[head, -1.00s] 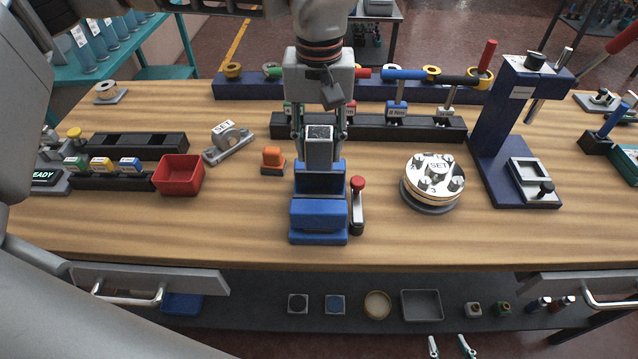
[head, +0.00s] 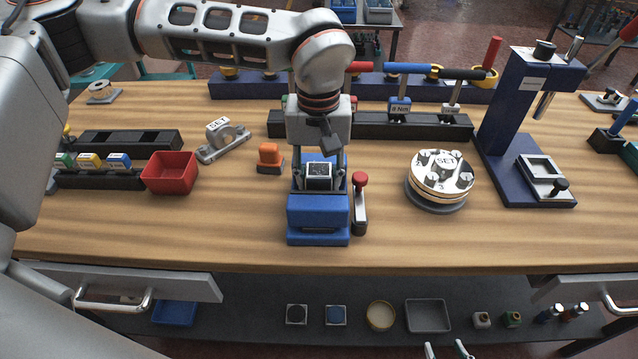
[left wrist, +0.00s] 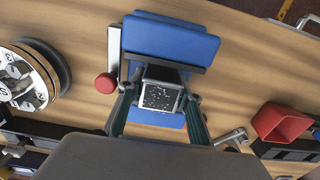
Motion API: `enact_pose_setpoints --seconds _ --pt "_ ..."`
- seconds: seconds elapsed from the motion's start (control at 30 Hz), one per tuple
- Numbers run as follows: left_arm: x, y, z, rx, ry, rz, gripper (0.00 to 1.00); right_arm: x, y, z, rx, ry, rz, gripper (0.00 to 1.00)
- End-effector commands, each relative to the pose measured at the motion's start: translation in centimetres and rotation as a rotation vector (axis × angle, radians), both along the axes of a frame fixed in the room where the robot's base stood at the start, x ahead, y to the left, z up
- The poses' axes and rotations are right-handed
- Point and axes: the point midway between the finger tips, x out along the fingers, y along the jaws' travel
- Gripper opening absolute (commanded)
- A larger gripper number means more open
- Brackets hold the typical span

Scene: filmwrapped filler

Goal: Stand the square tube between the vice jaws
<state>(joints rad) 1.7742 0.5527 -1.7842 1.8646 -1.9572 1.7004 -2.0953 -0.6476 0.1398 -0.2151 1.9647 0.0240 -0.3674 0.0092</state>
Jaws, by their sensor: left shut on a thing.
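The square tube (head: 319,182) is grey with a dark speckled top and stands roughly upright. My left gripper (head: 320,184) is shut on it, one finger on each side. The blue vice (head: 318,212) stands near the bench's front edge. In the head view the tube is low between the vice's front block and its rear jaw, which is partly hidden. The tube's foot is hidden, so I cannot tell whether it rests on the vice. The left wrist view shows the tube (left wrist: 160,97) beside the vice (left wrist: 170,42). My right gripper (head: 447,350) shows only its separated fingertips at the bottom edge.
A red-knobbed lever (head: 360,200) stands close right of the vice. An orange block (head: 269,157) and red bin (head: 170,173) are to the left. A round fixture (head: 440,180) and blue press (head: 505,125) are to the right. A dark rack (head: 375,125) runs behind.

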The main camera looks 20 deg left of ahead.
Motion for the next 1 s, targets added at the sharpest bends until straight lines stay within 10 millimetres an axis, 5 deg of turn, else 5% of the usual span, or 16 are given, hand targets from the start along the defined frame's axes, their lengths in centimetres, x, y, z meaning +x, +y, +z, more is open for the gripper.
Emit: enact_pose_setpoints --seconds 0.27,0.3,0.37,0.77,1.0 --pt "0.0 0.0 0.0 0.000 -0.002 0.000 0.03 0.0 -0.1 -0.1 -0.002 0.001 -0.002 0.40" --pt "0.0 0.0 -0.2 0.000 -0.001 0.000 0.37 0.0 -0.1 -0.1 -0.002 0.001 -0.002 0.40" --pt "0.0 0.0 -0.1 0.000 -0.001 0.000 0.51 -0.1 -0.2 -0.1 -0.003 0.003 -0.002 0.40" --pt "0.0 0.0 0.3 0.000 -0.001 0.000 0.51 -0.1 -0.2 -0.1 -0.004 0.005 -0.002 0.40" --pt "0.2 0.0 3.7 0.000 -0.007 0.001 0.51 -0.1 -0.2 -0.2 -0.003 0.005 -0.002 0.40"
